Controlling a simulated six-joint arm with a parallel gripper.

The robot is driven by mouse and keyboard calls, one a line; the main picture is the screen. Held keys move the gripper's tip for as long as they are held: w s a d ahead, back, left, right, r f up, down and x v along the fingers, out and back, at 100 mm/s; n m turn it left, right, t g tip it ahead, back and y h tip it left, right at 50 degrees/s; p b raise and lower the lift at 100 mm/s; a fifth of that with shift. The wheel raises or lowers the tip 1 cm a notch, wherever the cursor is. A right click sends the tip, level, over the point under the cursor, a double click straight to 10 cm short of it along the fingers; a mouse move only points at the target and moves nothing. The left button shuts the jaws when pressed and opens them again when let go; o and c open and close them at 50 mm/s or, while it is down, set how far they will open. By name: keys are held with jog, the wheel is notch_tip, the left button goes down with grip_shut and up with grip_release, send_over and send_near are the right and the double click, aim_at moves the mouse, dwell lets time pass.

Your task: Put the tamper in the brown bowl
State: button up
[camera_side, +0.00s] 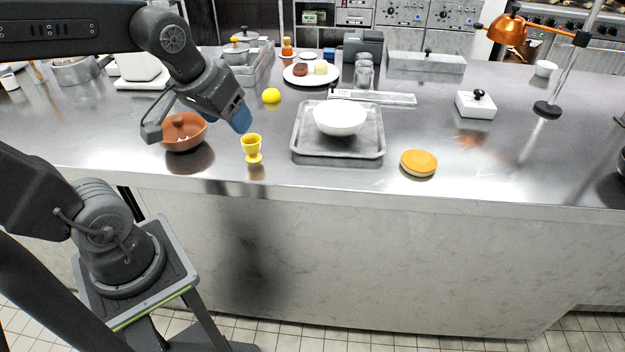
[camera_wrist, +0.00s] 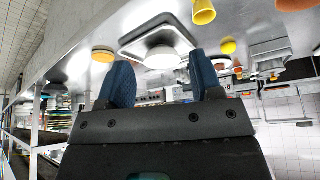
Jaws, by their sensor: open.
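The brown bowl (camera_side: 187,143) stands on the steel counter at the left in the side view, partly behind my gripper. A small brown knob-like shape (camera_side: 178,121) shows at its opening; I cannot tell what it is. Part of the bowl shows at the top edge of the wrist view (camera_wrist: 295,4). I cannot surely pick out the tamper. My gripper (camera_side: 240,118) is above the counter, just right of the bowl and above the yellow egg cup (camera_side: 252,148). In the wrist view its blue fingers (camera_wrist: 162,74) are apart, with nothing between them.
A metal tray (camera_side: 304,146) with a white bowl (camera_side: 340,117) stands right of the egg cup. A lemon (camera_side: 271,95) lies behind. An orange-topped round (camera_side: 419,162) and a white box with black knob (camera_side: 476,105) are farther right. The right front counter is clear.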

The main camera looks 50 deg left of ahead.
jog(key=s+d+m+h, duration=0.1)
jog(key=s+d+m, duration=0.3)
jog(key=d, duration=0.2)
jog(key=shift+t+h, duration=0.3)
